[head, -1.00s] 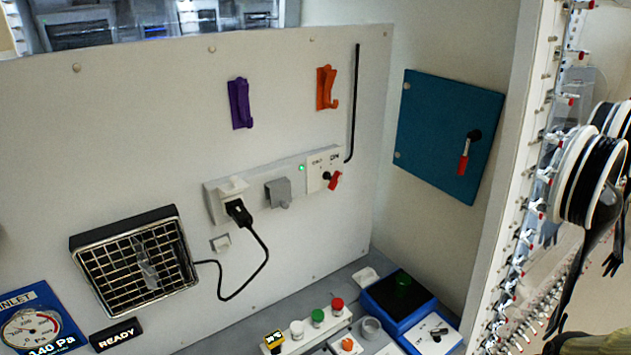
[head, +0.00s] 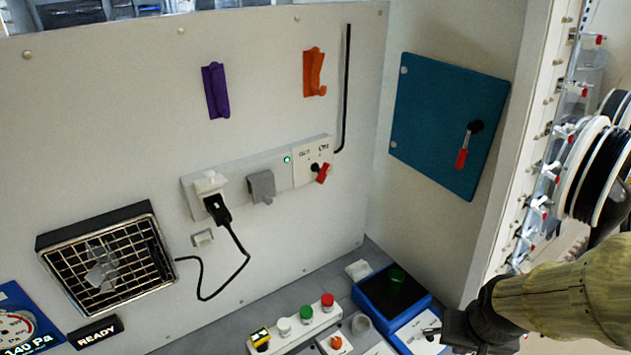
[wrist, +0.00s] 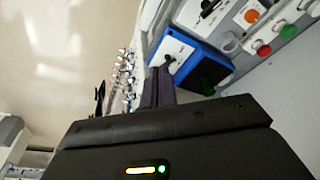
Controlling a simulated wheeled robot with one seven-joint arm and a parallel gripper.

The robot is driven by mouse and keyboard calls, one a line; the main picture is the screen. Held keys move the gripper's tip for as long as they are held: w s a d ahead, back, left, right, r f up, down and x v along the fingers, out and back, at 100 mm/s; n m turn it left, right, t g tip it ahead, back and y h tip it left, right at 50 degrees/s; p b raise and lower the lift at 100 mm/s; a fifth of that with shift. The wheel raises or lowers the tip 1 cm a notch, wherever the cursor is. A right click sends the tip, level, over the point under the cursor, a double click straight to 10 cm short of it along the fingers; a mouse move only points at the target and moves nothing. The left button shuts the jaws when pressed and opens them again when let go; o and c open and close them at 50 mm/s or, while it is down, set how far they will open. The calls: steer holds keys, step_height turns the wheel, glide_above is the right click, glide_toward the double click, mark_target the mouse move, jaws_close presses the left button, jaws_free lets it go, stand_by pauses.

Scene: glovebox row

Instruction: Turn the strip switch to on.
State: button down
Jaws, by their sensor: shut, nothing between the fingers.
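The white power strip (head: 233,182) runs along the back panel. At its right end is the strip switch (head: 322,173), a black pivot with a red-tipped lever that points down and right. The labels OFF and ON are printed above it, ON to the right. A small green light (head: 287,160) glows left of the switch. My gripper (head: 432,331) is at the lower right in the head view, well below and right of the switch and apart from it. In the wrist view its dark fingers (wrist: 160,85) are together and empty; the strip is not visible there.
A black plug (head: 217,208) and a grey cover (head: 261,187) sit on the strip. Orange (head: 314,72) and purple (head: 216,91) hooks are above. A blue box (head: 392,293) and a button row (head: 305,318) stand below. A teal door (head: 450,125) with a red-tipped handle is right.

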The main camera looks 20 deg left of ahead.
steer(key=w+a+r+n+t+y, duration=0.25)
steer(key=w+a+r+n, duration=0.2)
steer(key=a, duration=0.25)
steer(key=w+a+r+n+t+y, duration=0.1)
steer(key=w+a+r+n+t, duration=0.25)
steer(key=w+a+n, duration=0.35)
steer(key=s+a+r+n+t+y+b, duration=0.1)
steer(key=a+r+n+t+y, duration=0.3)
steer(key=a+r, duration=0.7)
steer(key=s+a+n+y, duration=0.1)
steer(key=a+n+y, duration=0.1)
steer(key=a+n, duration=0.2)
steer(key=shift+s+y, duration=0.35)
steer(key=shift+s, duration=0.05)
steer(key=shift+r, duration=0.1)
